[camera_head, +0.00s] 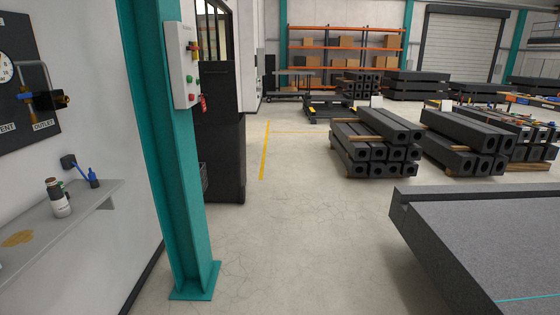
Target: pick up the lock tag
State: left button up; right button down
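A small red item (203,103) that looks like the lock tag hangs at the lower right side of the grey control box (184,65). It is too small to make out its shape or any lettering. The box is fixed to a teal steel column (160,150) and carries red, green and yellow controls. Neither of my grippers is in view.
A wall shelf (90,205) at left holds a small bottle (60,200) and a blue item (91,178). A dark cabinet (222,150) stands behind the column. A large granite bed (500,235) fills the lower right. The floor (290,230) between is clear.

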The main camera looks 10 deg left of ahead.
aim_at(203, 103)
jog(key=u, duration=0.75)
jog(key=i, duration=1)
